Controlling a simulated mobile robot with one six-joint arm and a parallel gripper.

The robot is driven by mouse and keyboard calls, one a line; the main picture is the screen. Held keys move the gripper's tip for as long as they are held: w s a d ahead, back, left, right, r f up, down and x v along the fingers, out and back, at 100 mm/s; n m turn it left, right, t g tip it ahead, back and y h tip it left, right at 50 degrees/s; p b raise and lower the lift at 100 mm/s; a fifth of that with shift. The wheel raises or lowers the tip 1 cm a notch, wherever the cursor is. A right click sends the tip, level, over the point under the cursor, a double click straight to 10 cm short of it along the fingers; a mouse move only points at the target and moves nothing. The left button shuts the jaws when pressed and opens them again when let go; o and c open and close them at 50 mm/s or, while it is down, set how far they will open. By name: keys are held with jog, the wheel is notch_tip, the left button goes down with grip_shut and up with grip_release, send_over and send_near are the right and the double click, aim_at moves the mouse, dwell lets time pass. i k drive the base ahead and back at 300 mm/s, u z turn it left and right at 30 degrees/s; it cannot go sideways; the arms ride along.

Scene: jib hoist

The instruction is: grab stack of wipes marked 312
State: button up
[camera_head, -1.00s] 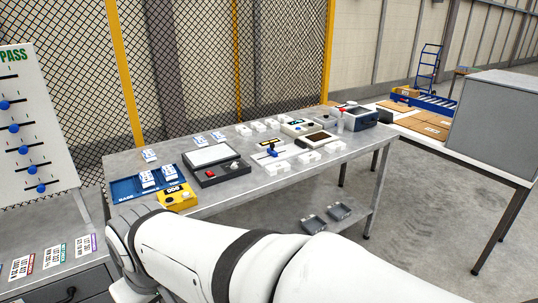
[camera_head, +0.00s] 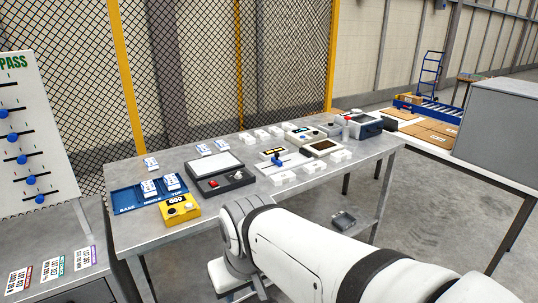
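Several small white stacks with blue markings are on the grey metal table (camera_head: 225,215). Two stacks, one (camera_head: 149,189) in the middle and one (camera_head: 172,183) at the right, sit in the blue tray (camera_head: 127,200) lettered BASE, MIDDLE and TOP. Three similar stacks lie behind: one (camera_head: 151,164) behind the tray and a pair (camera_head: 204,150) (camera_head: 221,146) further right. Their numbers are too small to read, so I cannot tell which is marked 312. My white arm crosses the lower right and bends down in front of the table. My gripper is out of view.
A yellow box (camera_head: 180,209) and a black scale-like device (camera_head: 220,178) stand beside the tray. Plain white blocks (camera_head: 285,178) and instruments (camera_head: 323,147) fill the right half. A mesh fence stands behind.

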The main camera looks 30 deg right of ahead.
aim_at(284, 177)
jog(key=z, duration=0.95)
jog(key=i, duration=1.55)
jog(key=z, duration=0.4)
